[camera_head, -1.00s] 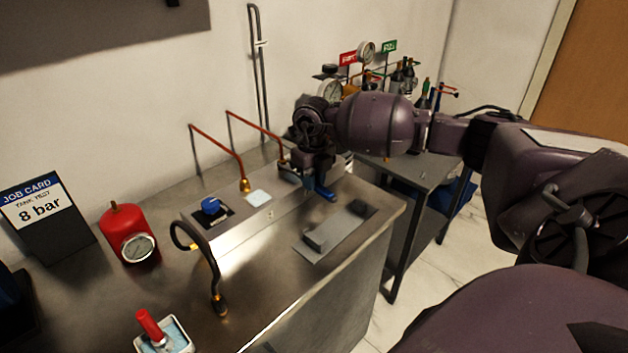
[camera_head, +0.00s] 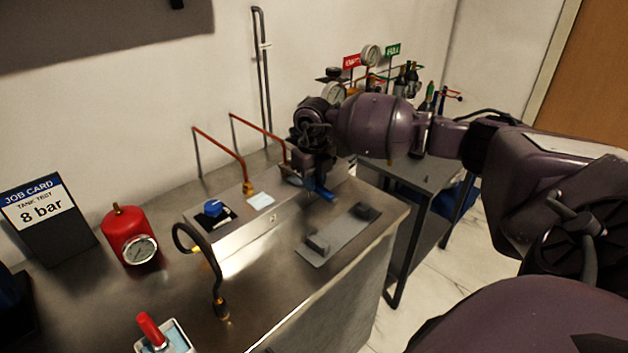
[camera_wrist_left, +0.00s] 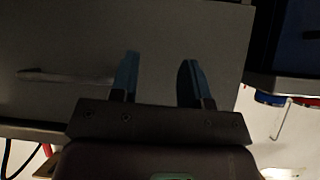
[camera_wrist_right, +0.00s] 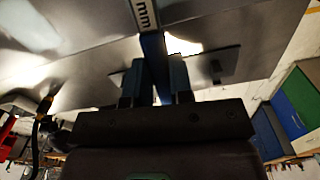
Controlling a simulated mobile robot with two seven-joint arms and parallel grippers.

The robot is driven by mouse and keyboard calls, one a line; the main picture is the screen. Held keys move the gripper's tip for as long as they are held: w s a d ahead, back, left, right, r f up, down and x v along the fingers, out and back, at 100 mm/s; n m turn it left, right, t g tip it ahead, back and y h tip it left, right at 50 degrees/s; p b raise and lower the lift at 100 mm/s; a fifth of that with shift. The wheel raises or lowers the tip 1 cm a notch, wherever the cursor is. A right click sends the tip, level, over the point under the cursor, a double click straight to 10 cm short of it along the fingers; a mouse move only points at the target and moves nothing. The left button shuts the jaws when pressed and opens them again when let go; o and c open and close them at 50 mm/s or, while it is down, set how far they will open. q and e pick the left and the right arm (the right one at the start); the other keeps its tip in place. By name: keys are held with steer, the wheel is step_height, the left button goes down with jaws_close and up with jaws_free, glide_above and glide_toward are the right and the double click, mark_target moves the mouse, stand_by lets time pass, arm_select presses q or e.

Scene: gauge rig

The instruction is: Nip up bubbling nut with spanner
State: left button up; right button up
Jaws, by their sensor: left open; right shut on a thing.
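My right gripper (camera_head: 320,188) is over the right end of the low steel rig box (camera_head: 235,228). Two copper pipes drop to the box. The left pipe ends in a brass nut (camera_head: 248,188) that stands clear of the gripper. The right pipe's (camera_head: 262,136) lower end is hidden behind the gripper. I see no bubbles. My left gripper (camera_wrist_left: 158,80) is open and empty, facing a plain grey surface.
A blue knob (camera_head: 214,208) and a black hose (camera_head: 213,268) are left of the gripper. A grey plate with two blocks (camera_head: 338,240) lies in front.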

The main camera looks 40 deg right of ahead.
jaws_close()
arm_select(q)
steer(key=shift+w, duration=0.1)
arm_select(e)
steer(key=shift+a+r+m, duration=0.1)
steer(key=shift+a+m, duration=0.2)
steer(key=shift+a, duration=0.05)
arm_select(q)
steer(key=shift+w+r+p, duration=0.2)
steer(key=shift+r+p, duration=0.15)
steer(key=shift+r, duration=0.2)
steer(key=shift+w+r+p, duration=0.15)
steer(key=shift+r+p, duration=0.2)
steer(key=shift+r, duration=0.15)
arm_select(e)
steer(key=shift+w+a+m, duration=0.25)
steer(key=shift+a+m, duration=0.75)
steer(key=shift+a, duration=0.05)
arm_select(q)
steer(key=shift+s, duration=0.1)
steer(key=shift+w+r+p, duration=0.3)
steer(key=shift+w+r, duration=0.1)
steer(key=shift+r, duration=0.15)
arm_select(e)
steer(key=shift+w+a+m, duration=0.15)
steer(key=shift+a+m, duration=0.35)
steer(key=shift+a, duration=0.05)
